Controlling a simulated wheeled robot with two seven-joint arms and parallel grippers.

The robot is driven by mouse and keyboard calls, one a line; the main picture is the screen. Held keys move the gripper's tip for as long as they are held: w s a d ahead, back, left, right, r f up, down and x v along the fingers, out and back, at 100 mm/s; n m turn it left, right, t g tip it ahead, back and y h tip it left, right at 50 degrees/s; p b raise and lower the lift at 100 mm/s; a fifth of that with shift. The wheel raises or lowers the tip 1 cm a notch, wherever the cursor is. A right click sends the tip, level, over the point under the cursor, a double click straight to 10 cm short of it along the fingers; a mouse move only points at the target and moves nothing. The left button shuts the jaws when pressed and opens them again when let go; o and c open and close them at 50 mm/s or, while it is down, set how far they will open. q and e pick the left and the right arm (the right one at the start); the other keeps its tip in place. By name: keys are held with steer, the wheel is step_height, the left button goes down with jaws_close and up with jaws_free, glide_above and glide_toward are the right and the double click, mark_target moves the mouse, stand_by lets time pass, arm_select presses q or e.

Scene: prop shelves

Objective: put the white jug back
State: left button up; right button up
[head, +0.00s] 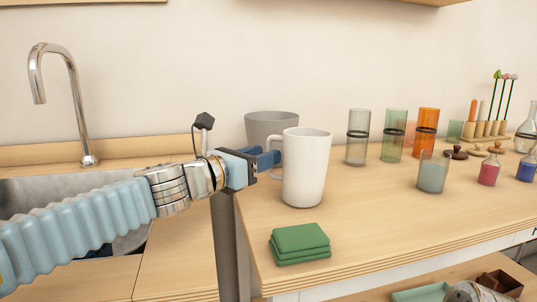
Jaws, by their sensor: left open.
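The white jug (306,170) stands upright on the wooden counter, with its handle side facing left toward my gripper. My left gripper (268,160) comes in from the left at the height of the handle. Its blue fingers are open and right beside the handle. The gripper hides part of the handle, and I cannot tell whether the fingers touch it. My right gripper is not in view.
A grey pot (270,126) stands close behind the jug and gripper. Folded green cloths (299,243) lie in front, near the counter edge. Tall glasses (358,137) and small jars (432,174) stand to the right. A sink with a tap (72,85) is at left.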

arm_select(q)
steer(key=v, duration=0.9)
steer(key=shift+s+p, duration=0.2)
steer(key=shift+p, duration=0.2)
